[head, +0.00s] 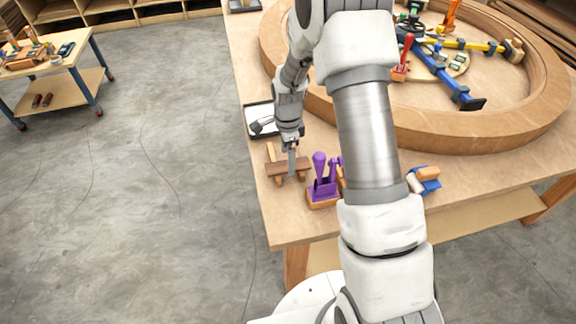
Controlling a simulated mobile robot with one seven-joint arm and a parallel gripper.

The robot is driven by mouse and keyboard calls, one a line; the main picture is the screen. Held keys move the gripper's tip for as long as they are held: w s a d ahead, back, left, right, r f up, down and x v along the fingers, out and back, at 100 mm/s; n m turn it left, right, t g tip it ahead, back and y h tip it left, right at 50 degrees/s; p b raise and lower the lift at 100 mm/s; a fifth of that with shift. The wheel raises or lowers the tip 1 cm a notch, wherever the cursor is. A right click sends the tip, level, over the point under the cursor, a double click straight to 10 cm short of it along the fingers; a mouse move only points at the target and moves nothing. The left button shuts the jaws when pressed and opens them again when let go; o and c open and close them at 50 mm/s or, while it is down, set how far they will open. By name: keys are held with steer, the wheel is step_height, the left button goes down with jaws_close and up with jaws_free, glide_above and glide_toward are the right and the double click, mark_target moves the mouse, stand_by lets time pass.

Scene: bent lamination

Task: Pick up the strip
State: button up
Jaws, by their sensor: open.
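A short dark brown wooden strip (275,170) lies near the left edge of the workbench (252,90). It rests across two lighter wooden pieces (270,152). My gripper (291,170) points down at the middle of the strip. Its fingers overlap the strip in this view and hide part of it. The gripper is open; I cannot tell whether its fingers touch the strip or straddle it.
A purple toggle clamp (322,185) stands just right of the strip. A dark-rimmed tray (260,113) lies behind it. A large curved wooden ring (470,130) fills the right of the bench, with a blue clamp (452,82) inside.

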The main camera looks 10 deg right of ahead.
step_height(320, 180, down, 2)
steer(key=shift+f, duration=0.1)
steer(key=c, duration=1.4)
steer(key=shift+c, duration=0.2)
